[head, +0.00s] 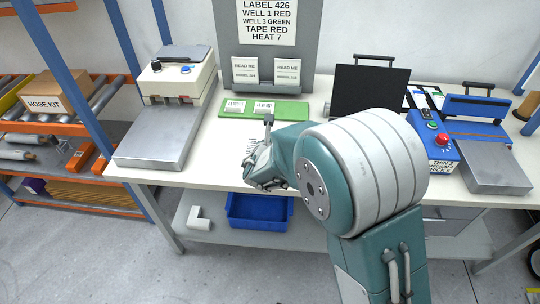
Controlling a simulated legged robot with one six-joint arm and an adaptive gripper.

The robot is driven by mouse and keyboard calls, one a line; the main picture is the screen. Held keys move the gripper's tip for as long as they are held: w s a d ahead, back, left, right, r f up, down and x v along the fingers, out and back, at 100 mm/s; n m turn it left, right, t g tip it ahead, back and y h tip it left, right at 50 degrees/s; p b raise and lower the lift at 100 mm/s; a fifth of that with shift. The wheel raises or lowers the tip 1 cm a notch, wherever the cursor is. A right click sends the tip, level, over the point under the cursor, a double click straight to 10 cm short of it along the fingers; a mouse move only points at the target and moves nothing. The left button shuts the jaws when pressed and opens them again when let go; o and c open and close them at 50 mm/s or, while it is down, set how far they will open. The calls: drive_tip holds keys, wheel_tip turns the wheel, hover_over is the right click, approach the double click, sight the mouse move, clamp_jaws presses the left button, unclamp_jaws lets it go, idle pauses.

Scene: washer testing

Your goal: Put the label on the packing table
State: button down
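My gripper (262,160) is over the front part of the white packing table (210,150), left of my large arm joint. Its fingers are small and partly hidden, so I cannot tell whether they are open or shut. A small white label with dark print (251,146) shows just behind the gripper. I cannot tell whether it lies on the table or touches the fingers. Two more white printed cards, a left one (235,106) and a right one (264,106), lie on a green pad (290,111) farther back.
A grey scale-like machine (165,135) stands left, a dark panel (365,90) behind my arm, and a blue control box (433,138) and blue-topped device (490,160) right. A sign board (305,45) rises at the back. A blue bin (258,208) sits below.

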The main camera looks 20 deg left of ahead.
drive_tip(key=w+a+f, duration=0.2)
drive_tip(key=w+f, duration=0.1)
drive_tip(key=w+a+f, duration=0.2)
drive_tip(key=w+f, duration=0.1)
drive_tip(key=w, duration=0.1)
drive_tip(key=w+a+f, duration=0.2)
drive_tip(key=w, duration=0.2)
drive_tip(key=shift+f, duration=0.4)
drive_tip(key=shift+w+a+f, duration=0.3)
drive_tip(key=shift+a+f, duration=0.15)
wheel_tip(320, 180, down, 3)
drive_tip(key=shift+w+f, duration=0.1)
drive_tip(key=shift+w, duration=0.05)
drive_tip(key=shift+d, duration=0.1)
drive_tip(key=c, duration=1.3)
unclamp_jaws()
drive_tip(key=shift+f, duration=0.1)
drive_tip(key=o, duration=0.5)
